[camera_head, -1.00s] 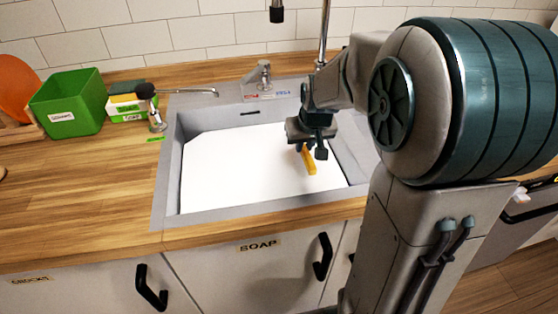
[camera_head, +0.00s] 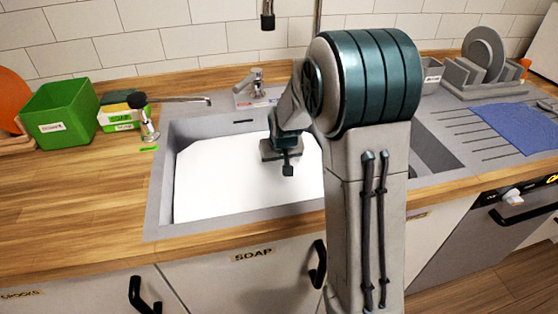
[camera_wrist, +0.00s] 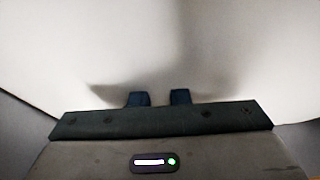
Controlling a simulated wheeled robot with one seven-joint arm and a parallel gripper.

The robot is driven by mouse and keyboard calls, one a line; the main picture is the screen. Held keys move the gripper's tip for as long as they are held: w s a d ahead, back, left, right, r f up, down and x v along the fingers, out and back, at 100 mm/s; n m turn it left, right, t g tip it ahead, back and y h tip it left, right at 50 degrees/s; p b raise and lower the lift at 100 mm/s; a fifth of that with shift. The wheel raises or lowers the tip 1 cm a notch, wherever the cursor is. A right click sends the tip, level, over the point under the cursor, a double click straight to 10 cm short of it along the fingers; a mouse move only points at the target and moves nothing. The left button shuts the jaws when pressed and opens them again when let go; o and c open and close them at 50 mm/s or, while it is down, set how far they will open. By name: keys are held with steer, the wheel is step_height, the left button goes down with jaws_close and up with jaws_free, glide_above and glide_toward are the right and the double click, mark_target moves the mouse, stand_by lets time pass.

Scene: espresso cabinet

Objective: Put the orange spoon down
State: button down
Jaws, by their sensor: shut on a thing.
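My gripper (camera_head: 287,168) hangs pointing down over the left sink basin, close above its white surface (camera_head: 230,180). In the wrist view, the two dark fingertips of my gripper (camera_wrist: 160,98) stand a small gap apart against that pale surface. My gripper is shut on the orange spoon. The spoon itself does not show clearly in either present view; the gripper and arm hide it in the head view. A shadow of the gripper falls on the pale surface in the wrist view.
A plate rack (camera_head: 485,75) and blue cloth (camera_head: 515,128) lie right.

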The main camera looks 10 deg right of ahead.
steer(key=shift+f, duration=0.2)
steer(key=c, duration=1.4)
jaws_free()
steer(key=shift+r, duration=0.1)
steer(key=shift+r, duration=0.1)
steer(key=shift+r, duration=0.3)
steer(key=p+v, duration=0.1)
steer(key=v, duration=1)
steer(key=shift+s+r, duration=0.25)
